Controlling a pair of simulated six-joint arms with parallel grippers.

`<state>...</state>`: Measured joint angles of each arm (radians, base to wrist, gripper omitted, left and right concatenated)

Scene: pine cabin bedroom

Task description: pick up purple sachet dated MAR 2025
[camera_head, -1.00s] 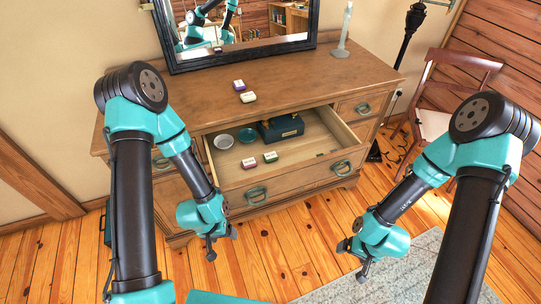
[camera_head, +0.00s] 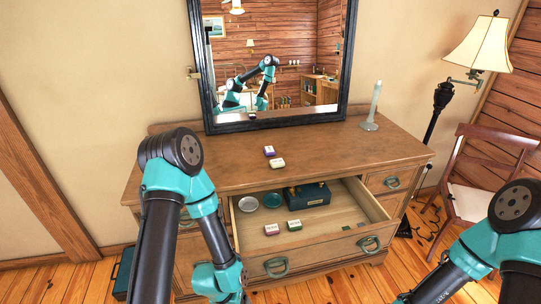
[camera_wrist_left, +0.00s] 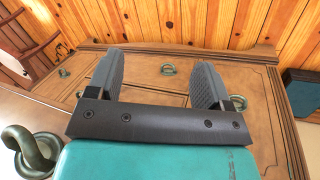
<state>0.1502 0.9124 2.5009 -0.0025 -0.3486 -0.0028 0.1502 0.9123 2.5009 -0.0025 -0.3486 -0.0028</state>
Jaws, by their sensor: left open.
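A purple sachet (camera_head: 269,151) with a white label lies on the dresser top. A yellowish sachet (camera_head: 277,163) lies just in front of it. In the open drawer (camera_head: 352,238) are a dark pink sachet (camera_head: 271,229) and a green sachet (camera_head: 294,225). The dates on the labels are too small to read. My left gripper (camera_wrist_left: 157,75) is open and empty in the left wrist view, in front of the dresser's front face. In the head view my left arm comes down left of the drawer, its fingers out of sight. My right gripper is outside both views.
A black-framed mirror (camera_head: 283,119) stands at the back of the dresser (camera_head: 215,173). A candlestick (camera_head: 372,108) stands on its right. A chair (camera_head: 470,199) and lamp (camera_head: 482,45) stand right of it.

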